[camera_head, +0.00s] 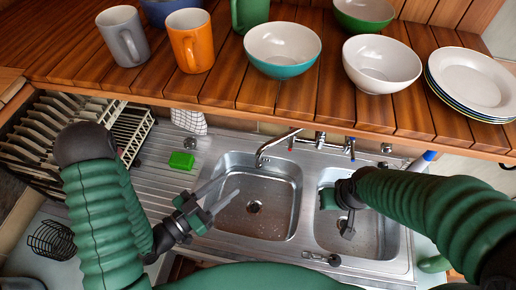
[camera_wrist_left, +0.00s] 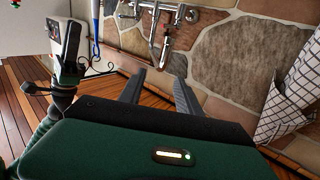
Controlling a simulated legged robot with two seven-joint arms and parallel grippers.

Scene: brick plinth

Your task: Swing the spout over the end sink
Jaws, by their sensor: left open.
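The chrome spout (camera_head: 278,143) runs from the mixer tap (camera_head: 320,140) out to the left. Its tip hangs over the back of the left basin (camera_head: 268,168). The right basin (camera_head: 375,245) has no spout above it. My left gripper (camera_head: 231,187) is open and empty over the left side of the left basin, in front of the spout and apart from it. In the left wrist view its two fingers (camera_wrist_left: 158,82) are spread, with the tap (camera_wrist_left: 168,20) beyond them. My right gripper (camera_head: 347,215) hangs over the right basin; its fingers are too small to judge.
A wooden shelf (camera_head: 225,95) with bowls, mugs and plates overhangs the back of the sink. A green sponge (camera_head: 182,161) lies on the drainboard, beside a dish rack (camera_head: 130,135). A checked towel (camera_wrist_left: 290,95) hangs at the right in the left wrist view.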

